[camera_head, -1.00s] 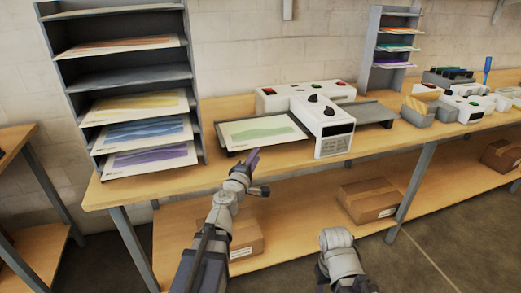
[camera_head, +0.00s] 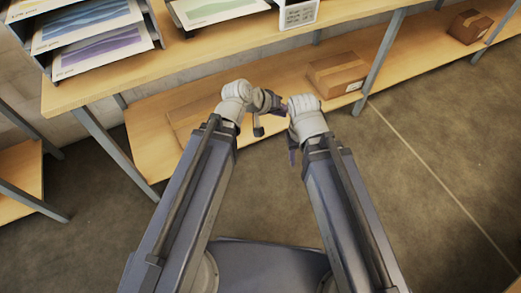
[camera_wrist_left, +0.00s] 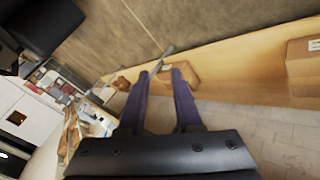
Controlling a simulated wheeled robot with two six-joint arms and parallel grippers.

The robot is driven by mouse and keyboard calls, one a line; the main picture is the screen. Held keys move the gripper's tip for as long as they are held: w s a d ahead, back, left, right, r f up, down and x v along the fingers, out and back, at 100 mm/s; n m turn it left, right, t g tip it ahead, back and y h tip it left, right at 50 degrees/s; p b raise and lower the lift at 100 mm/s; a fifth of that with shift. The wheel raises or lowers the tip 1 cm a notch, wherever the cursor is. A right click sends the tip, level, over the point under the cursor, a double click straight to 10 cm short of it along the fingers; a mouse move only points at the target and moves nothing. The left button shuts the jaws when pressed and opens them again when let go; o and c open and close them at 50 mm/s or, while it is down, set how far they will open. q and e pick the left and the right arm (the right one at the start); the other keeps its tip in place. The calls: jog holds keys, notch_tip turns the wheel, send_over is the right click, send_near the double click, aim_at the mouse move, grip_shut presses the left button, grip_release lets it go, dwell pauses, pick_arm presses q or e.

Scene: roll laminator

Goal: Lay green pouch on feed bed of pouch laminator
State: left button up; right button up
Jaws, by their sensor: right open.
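The green pouch (camera_head: 215,9) is a white sheet with a green band. It lies flat on the dark feed bed (camera_head: 187,31), cut off by the top edge of the head view. The white laminator body (camera_head: 298,15) stands just right of it. My left gripper (camera_head: 276,103) is in front of the bench, away from the pouch. In the left wrist view, its two purple fingers (camera_wrist_left: 158,75) are apart with nothing held between them. My right gripper (camera_head: 292,151) hangs open and empty beside it; its fingers are small and partly hidden by the wrist.
A grey shelf rack (camera_head: 154,28) with blue and purple pouches stands at the upper left. A cardboard box (camera_head: 337,73) sits on the lower bench shelf, with another box (camera_head: 468,26) farther right. Bench legs (camera_head: 380,62) rise from the floor. Open floor lies right of my arms.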

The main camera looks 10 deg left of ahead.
pick_arm(q)
jog(key=s+a+f+m+g+y, duration=0.2)
jog(key=s+a+f+g+y, duration=0.1)
jog(key=s, duration=0.3)
jog(key=s+a+f+m+g+y, duration=0.2)
jog(key=s+a+f+y, duration=0.1)
jog(key=s+y, duration=0.2)
jog(key=shift+s+g, duration=0.4)
jog(key=shift+s, duration=0.1)
jog(key=shift+r, duration=0.1)
notch_tip(320, 180, up, 12)
jog(key=p, duration=1.2)
jog(key=shift+r+p, duration=0.2)
jog(key=shift+p, duration=0.1)
